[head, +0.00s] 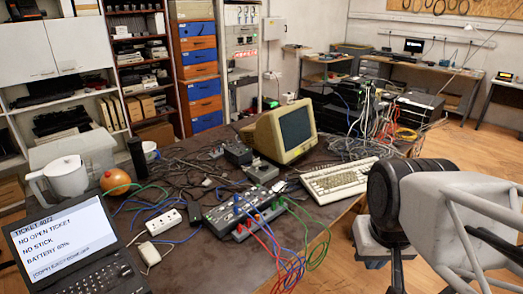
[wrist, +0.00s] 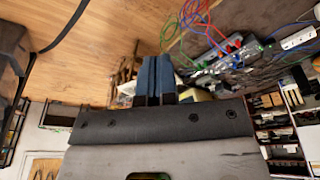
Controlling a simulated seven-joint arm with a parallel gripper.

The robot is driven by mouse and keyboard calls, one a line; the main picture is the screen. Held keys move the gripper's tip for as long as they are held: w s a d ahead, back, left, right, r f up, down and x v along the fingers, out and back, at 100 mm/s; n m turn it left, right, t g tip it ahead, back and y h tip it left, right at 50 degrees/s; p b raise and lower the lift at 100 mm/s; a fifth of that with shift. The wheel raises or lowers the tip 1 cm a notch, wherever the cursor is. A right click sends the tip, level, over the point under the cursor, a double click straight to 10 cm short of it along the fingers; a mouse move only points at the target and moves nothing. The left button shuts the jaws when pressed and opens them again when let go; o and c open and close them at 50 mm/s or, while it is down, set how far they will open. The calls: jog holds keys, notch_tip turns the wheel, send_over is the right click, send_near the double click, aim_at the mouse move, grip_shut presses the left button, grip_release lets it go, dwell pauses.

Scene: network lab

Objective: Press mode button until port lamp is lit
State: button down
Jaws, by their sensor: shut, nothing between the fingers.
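A grey device box (head: 245,208) with blue, red and green cables plugged into it lies on the dark table in the head view. It also shows tilted in the wrist view (wrist: 222,62), to the right of my fingers. I cannot make out which part is the mode button or the port lamp, nor whether a lamp is lit. My gripper (wrist: 155,72) shows in the wrist view with its blue fingertips together and empty. It appears apart from the device. I cannot make out its fingers in the head view.
A laptop (head: 62,240) reading "NO OPEN TICKET" stands at the table's front left. A white power strip (head: 164,222), an old monitor (head: 284,130), a keyboard (head: 340,180) and smaller grey boxes (head: 262,171) surround the device. Loose cables hang over the front edge.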

jog(key=w+r+n+h, duration=0.15)
jog(key=w+n, duration=0.25)
jog(key=w, duration=1.1)
jog(key=n+t+h, duration=0.4)
jog(key=n+t, duration=0.1)
jog(key=n, duration=1)
send_over(255, 195)
notch_tip(255, 195, down, 22)
jog(key=shift+s+d+f, duration=0.1)
jog(key=shift+f, duration=0.2)
jog(key=shift+f, duration=4.2)
jog(key=shift+f, duration=0.4)
